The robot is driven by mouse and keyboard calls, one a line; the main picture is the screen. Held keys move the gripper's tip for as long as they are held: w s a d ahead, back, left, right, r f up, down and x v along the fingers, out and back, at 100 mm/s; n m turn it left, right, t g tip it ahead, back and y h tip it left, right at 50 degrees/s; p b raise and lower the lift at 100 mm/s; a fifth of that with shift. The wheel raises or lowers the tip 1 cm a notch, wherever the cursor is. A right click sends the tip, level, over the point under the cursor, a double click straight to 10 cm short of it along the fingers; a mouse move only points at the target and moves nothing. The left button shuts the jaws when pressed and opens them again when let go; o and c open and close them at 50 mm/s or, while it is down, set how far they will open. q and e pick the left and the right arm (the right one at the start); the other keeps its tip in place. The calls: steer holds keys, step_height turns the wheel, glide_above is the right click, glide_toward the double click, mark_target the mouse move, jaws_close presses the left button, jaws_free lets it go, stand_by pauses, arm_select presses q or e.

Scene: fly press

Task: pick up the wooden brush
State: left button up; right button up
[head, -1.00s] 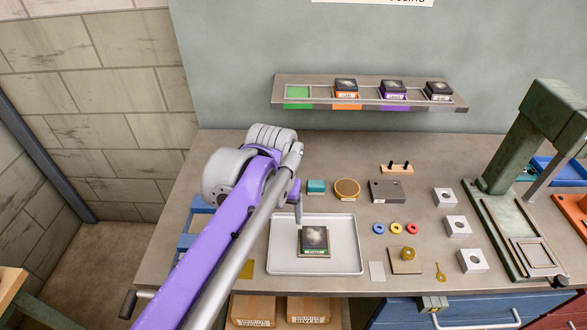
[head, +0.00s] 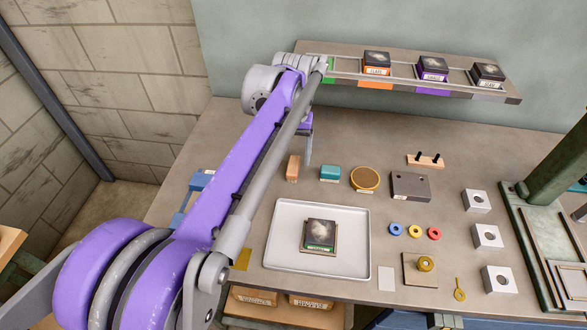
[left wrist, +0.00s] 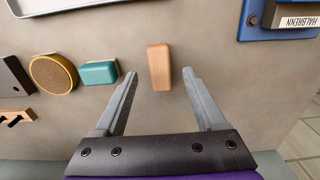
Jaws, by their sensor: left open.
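The wooden brush appears as a small light-brown block (head: 293,168) on the bench, left of a teal block (head: 330,173) and behind the white tray (head: 275,250). Its underside is hidden. My left gripper (head: 308,152) is just right of the brush in the head view, pointing down, partly hidden by my arm. In the left wrist view the gripper is open and empty, and the brush (left wrist: 159,67) lies between the lines of its two fingers, around the fingertips' level in the picture. I see no contact. My right gripper is not in view.
A round tan-topped tin (head: 365,179) and a grey block (head: 410,186) stand right of the teal block. A dark square piece (head: 320,234) sits in the tray. A blue rack (head: 190,197) is at the left edge. A shelf (head: 340,70) runs behind.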

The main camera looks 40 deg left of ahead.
mark_target(293, 164)
arm_select(q)
steer(key=f, duration=0.4)
steer(key=shift+w+a+f, duration=0.15)
steer(key=shift+w, duration=0.1)
jaws_close()
